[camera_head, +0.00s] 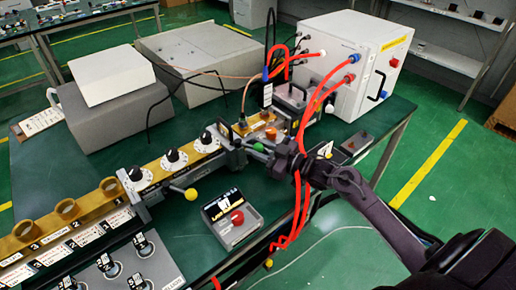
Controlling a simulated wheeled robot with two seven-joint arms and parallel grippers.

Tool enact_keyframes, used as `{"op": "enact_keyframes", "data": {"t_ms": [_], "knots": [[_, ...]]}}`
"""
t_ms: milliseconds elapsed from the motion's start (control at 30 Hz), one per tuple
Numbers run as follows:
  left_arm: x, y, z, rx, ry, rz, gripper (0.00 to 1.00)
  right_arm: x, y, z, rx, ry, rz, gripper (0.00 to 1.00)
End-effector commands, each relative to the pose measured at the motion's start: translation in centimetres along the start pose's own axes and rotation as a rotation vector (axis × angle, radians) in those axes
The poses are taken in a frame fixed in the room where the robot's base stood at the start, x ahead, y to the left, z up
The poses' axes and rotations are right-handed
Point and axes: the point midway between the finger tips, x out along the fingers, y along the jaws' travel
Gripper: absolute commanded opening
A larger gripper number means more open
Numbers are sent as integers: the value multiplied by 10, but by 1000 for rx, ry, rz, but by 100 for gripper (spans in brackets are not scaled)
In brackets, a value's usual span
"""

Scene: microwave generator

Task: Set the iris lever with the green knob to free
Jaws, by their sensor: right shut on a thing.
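The iris lever with the green knob (258,147) sticks out from the brass waveguide line near its right end. My right gripper (267,152) reaches in from the right and is shut on this lever at the green knob. The fingers hide part of the knob and the lever's end. The lever's markings are too small to read. My left gripper is not in view.
A second lever with a yellow knob (191,194) stands left along the line, near several black dials. A control box with a red button (237,217) sits in front. Red hoses (304,175) hang close beside my right gripper from the white generator cabinet (345,62).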

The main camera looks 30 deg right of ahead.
Motion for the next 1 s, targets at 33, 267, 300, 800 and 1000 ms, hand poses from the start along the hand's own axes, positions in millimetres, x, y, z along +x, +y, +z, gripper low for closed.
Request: {"op": "enact_keyframes", "data": {"t_ms": [33,267,300,800,1000], "knots": [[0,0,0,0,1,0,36,0,0,0,0,0,0,31],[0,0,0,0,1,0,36,0,0,0,0,0,1,48],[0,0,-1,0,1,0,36,0,0,0,0,0,1,48],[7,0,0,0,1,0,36,-48,-1,3,0,-5,1,48],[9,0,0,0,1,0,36,-72,0,2,0,-2,1,48]]}}
